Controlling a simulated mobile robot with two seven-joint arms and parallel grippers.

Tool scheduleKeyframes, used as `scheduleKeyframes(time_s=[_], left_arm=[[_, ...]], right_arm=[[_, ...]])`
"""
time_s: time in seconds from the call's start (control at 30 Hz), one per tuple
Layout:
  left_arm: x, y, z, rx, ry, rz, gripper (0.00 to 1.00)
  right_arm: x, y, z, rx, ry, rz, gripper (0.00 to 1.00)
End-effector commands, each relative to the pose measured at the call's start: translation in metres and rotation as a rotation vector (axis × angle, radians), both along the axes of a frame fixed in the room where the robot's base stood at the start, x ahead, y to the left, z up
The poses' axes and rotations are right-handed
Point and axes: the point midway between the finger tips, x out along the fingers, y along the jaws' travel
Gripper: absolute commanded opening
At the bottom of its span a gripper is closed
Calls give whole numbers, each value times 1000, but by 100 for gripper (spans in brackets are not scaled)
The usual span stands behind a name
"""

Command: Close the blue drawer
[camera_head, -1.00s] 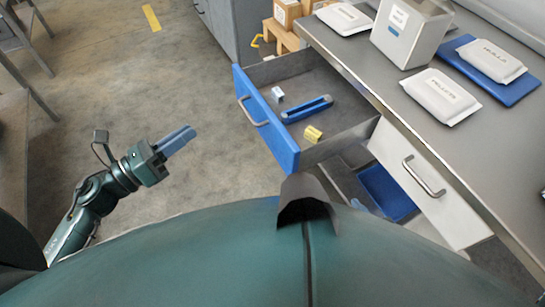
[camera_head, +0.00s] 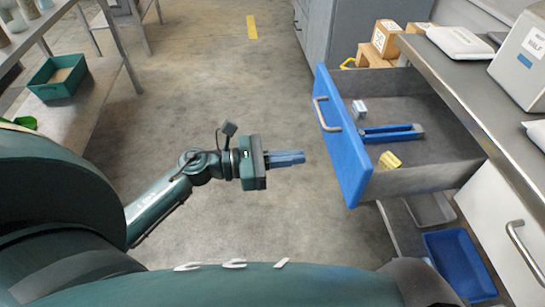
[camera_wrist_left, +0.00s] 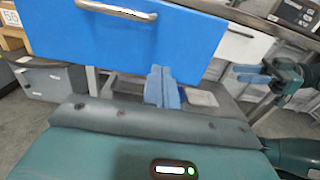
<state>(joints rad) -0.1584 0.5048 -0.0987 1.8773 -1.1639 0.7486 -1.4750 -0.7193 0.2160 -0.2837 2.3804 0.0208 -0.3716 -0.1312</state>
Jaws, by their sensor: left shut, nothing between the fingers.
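The blue drawer (camera_head: 343,145) is pulled out from the bench at the right of the head view. Its blue front has a metal handle (camera_head: 322,114) and faces left. In the left wrist view the drawer front (camera_wrist_left: 180,40) fills the upper part, with its handle (camera_wrist_left: 118,11) near the top edge. My left gripper (camera_head: 303,157) is shut and empty, pointing right at the front with a gap between.
Inside the drawer lie a blue tool (camera_head: 392,133), a yellow block (camera_head: 389,160) and a small white box (camera_head: 359,109). A closed white drawer (camera_head: 505,215) and a lower blue bin (camera_head: 460,263) are nearby. Floor left of the drawer is clear.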

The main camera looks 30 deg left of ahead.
Motion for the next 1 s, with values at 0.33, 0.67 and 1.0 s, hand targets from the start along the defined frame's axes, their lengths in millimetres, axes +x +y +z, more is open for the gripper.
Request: scheduleKeyframes(time_s=[0.33,0.67,1.0], left_arm=[[34,-50,1,-3,1,1,0],[40,-60,0,-1,2,0,0],[42,-63,0,-2,1,0,0]], right_arm=[[-2,0,0,-2,24,0,36],[-2,-1,-1,-2,32,1,36],[-2,-1,-1,-2,31,0,36]])
